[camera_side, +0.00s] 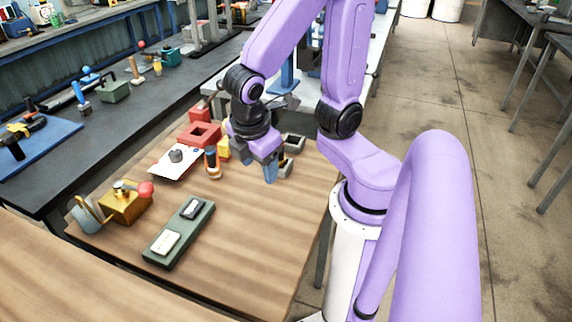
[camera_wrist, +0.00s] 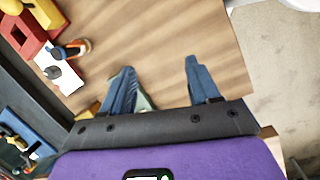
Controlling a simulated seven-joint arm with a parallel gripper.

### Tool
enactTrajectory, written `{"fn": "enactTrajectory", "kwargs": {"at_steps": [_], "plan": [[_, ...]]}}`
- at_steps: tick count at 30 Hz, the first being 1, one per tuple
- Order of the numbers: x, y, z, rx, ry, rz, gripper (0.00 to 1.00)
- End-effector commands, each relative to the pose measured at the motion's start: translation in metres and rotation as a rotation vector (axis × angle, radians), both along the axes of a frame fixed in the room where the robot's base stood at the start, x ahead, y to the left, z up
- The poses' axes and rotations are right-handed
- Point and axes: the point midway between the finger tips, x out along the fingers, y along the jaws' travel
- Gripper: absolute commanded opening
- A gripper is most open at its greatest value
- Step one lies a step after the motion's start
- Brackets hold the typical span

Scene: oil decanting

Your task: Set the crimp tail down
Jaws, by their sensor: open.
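My gripper (camera_side: 270,172) is open above the back right part of the wooden table (camera_side: 255,235). Its blue fingers stand well apart in the wrist view (camera_wrist: 160,66), with only bare wood showing between their tips. I cannot tell for sure which thing is the crimp tail. A small grey piece (camera_side: 176,156) sits on a white plate (camera_side: 167,173) left of my gripper; it also shows in the wrist view (camera_wrist: 54,72). Grey blocks (camera_side: 293,143) are close beside my fingers, partly hidden.
A red block with an opening (camera_side: 203,134) and a yellow piece (camera_side: 223,149) stand behind the cylinder. A green tray (camera_side: 177,237) holds a white and a black piece. A gold box (camera_side: 125,206) with a red ball is at left. The table's front right is clear.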

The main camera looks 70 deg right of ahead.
Motion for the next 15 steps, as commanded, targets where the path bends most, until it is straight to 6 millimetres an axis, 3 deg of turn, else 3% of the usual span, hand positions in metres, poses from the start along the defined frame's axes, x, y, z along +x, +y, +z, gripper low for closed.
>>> {"fn": "enactTrajectory", "kwargs": {"at_steps": [3,6,15], "plan": [[-0.031,0.004,0.010,0.140,0.007,-0.043,0.61],[-0.049,0.007,0.015,0.219,0.019,-0.068,0.61],[-0.064,0.010,0.019,0.280,0.034,-0.089,0.61]]}}
